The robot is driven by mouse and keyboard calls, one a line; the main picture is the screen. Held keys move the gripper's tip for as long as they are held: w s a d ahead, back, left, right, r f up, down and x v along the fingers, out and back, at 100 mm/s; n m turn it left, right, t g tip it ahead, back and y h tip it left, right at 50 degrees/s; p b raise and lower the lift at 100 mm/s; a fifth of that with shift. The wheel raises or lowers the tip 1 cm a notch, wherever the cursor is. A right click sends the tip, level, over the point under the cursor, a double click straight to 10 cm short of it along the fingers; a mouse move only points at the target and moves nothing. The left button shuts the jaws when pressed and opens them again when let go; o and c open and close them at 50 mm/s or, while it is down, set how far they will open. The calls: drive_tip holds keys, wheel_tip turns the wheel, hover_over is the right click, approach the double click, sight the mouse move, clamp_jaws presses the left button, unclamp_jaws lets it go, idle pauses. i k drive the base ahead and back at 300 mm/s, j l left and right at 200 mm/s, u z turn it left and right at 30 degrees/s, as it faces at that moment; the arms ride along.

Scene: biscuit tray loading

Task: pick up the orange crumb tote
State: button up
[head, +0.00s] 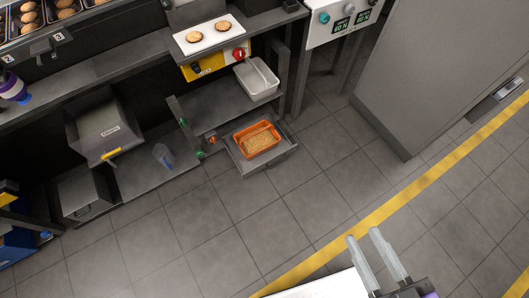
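The orange crumb tote (243,134) sits in a low pulled-out grey drawer or shelf (262,165) under the workbench, near the middle of the head view. It is open-topped and holds light brown crumbs, with a thin bar, perhaps its handle, across it. My gripper (363,239) is at the bottom right, well apart from the tote, above the floor near the yellow line. Its two pale fingers stand apart with nothing between them.
A grey metal tub (257,76) sits on the shelf above the tote. A grey cabinet (425,80) stands at right. The tiled floor (215,225) before the tote is clear.

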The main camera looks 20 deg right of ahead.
sight(256, 140)
drive_tip(key=i+u, duration=0.45)
drive_tip(key=i, duration=0.95)
